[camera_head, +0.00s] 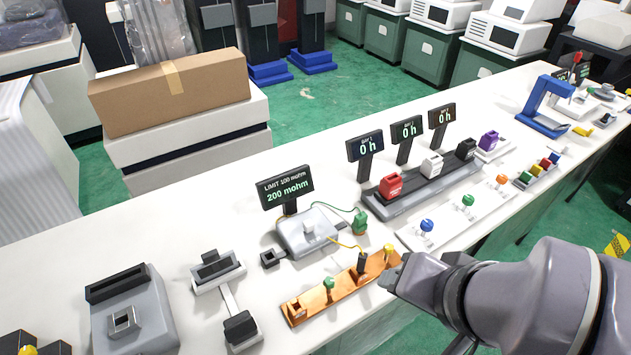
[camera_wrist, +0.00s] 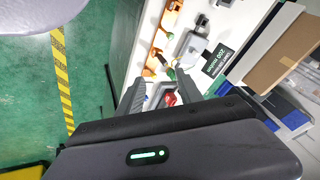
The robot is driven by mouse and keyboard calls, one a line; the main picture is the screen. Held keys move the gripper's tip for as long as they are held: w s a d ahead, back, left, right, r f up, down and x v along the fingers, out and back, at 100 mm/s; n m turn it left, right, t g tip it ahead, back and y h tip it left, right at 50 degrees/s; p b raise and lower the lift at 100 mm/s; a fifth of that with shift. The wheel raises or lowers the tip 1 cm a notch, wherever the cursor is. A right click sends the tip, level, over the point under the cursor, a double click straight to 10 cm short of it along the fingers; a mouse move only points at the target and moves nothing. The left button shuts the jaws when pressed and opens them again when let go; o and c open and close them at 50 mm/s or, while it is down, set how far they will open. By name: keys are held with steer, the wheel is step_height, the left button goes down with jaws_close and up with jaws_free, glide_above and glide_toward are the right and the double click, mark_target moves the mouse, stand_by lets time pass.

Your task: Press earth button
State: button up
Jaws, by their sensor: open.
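A grey tester box (camera_head: 308,232) with a pale raised button (camera_head: 318,228) on top stands on the white bench. Its display (camera_head: 287,188) reads "LIMIT 100 mohm" and "200 mohm". No label on the button is readable. A green wire runs to a green clip (camera_head: 360,222), and a yellow wire runs to the orange copper bar (camera_head: 325,301). My gripper (camera_head: 393,279) is low beside the right end of the bar, apart from the tester box. In the wrist view my gripper (camera_wrist: 163,90) is open, with nothing visibly held; the tester box (camera_wrist: 192,46) lies beyond its fingertips.
Displays reading "0 h" stand behind a grey tray (camera_head: 440,190) with red, white and black blocks. A black block (camera_head: 362,264) and yellow knob (camera_head: 389,251) stand on the copper bar.

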jaws_close()
stand_by(1.5)
